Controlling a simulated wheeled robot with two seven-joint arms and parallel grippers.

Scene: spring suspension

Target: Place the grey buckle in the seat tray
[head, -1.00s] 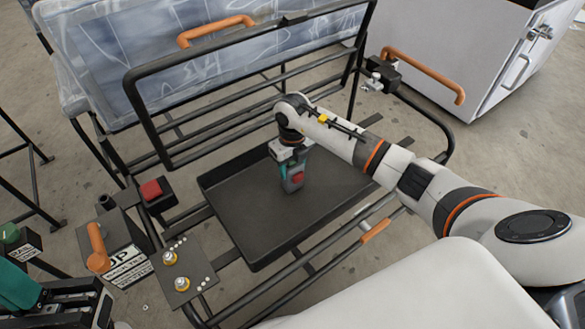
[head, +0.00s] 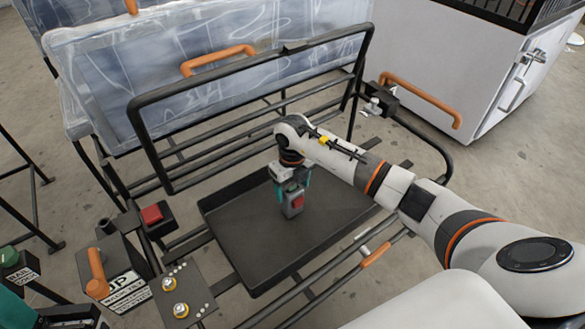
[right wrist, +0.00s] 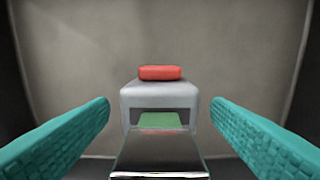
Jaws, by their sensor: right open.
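The grey buckle (head: 294,204) with a red button is over the middle of the black seat tray (head: 235,228) in the head view. I cannot tell from above whether its base touches the tray floor. My right gripper (head: 291,187) is just above and around it, open. In the right wrist view the buckle (right wrist: 160,98) sits between the teal fingers of my right gripper (right wrist: 160,103), with a gap on each side. A shiny metal part shows below it.
A black tubular frame surrounds the tray, with a plastic-wrapped seat back (head: 215,65) behind. An orange handle (head: 420,98) is at the right. A red button box (head: 152,215) and a panel with yellow buttons (head: 178,293) stand left of the tray.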

